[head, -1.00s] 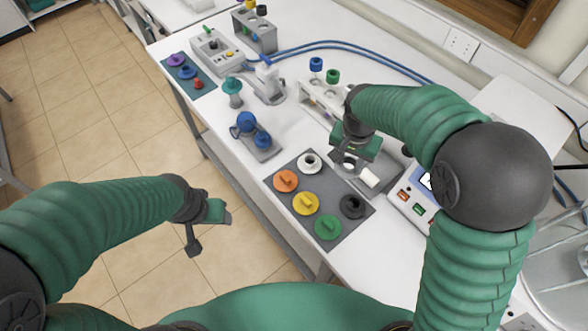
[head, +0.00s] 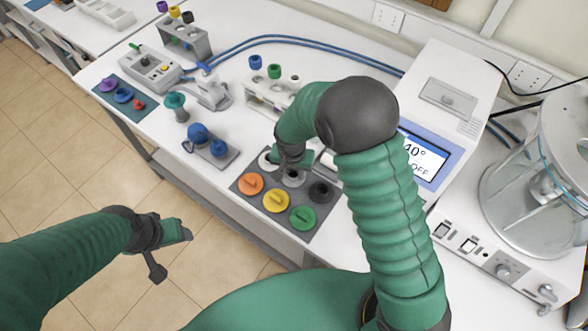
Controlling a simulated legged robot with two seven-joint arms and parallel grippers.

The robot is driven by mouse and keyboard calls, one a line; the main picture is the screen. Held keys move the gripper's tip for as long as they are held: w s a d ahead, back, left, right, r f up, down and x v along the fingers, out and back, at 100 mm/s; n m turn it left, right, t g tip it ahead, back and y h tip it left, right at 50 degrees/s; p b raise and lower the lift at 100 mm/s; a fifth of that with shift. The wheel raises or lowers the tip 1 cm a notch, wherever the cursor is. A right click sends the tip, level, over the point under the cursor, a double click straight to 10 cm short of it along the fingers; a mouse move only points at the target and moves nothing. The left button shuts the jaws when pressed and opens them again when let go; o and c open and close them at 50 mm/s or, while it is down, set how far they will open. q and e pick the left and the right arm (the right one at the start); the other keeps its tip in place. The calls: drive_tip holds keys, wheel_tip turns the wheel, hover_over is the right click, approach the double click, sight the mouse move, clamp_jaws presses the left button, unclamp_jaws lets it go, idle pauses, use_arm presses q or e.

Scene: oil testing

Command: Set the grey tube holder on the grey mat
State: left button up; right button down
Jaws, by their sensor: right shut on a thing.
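The holder is a small round piece, partly hidden under the gripper. It is over the mat between the white piece (head: 265,162) and the black piece (head: 321,193); I cannot tell whether it touches the mat. Orange (head: 250,184), yellow (head: 276,201) and green (head: 303,218) pieces also sit on the mat. My left gripper (head: 171,253) is open and empty, over the floor beside the table.
A white rack (head: 262,105) with blue and green capped tubes stands behind the mat. A blue-knobbed device (head: 211,148) is to its left. A white machine with a screen (head: 424,157) stands to the right, partly behind my right arm.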

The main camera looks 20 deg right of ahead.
drive_tip(key=c, duration=1.2)
unclamp_jaws()
drive_tip(key=shift+a+f, duration=0.15)
drive_tip(key=shift+a, duration=0.05)
drive_tip(key=shift+o, duration=1.2)
drive_tip(key=shift+d, duration=0.75)
drive_tip(key=shift+a, duration=0.2)
wheel_tip(320, 180, up, 12)
drive_tip(key=s, duration=0.2)
drive_tip(key=s+d+f+n, duration=0.1)
drive_tip(key=s+d+n, duration=0.1)
drive_tip(key=s, duration=0.4)
drive_tip(key=s+d+n+t, duration=0.1)
drive_tip(key=s+d+n, duration=0.2)
drive_tip(key=s, duration=0.4)
drive_tip(key=shift+d+f+n+y, duration=0.25)
drive_tip(key=shift+f+n+y, duration=0.15)
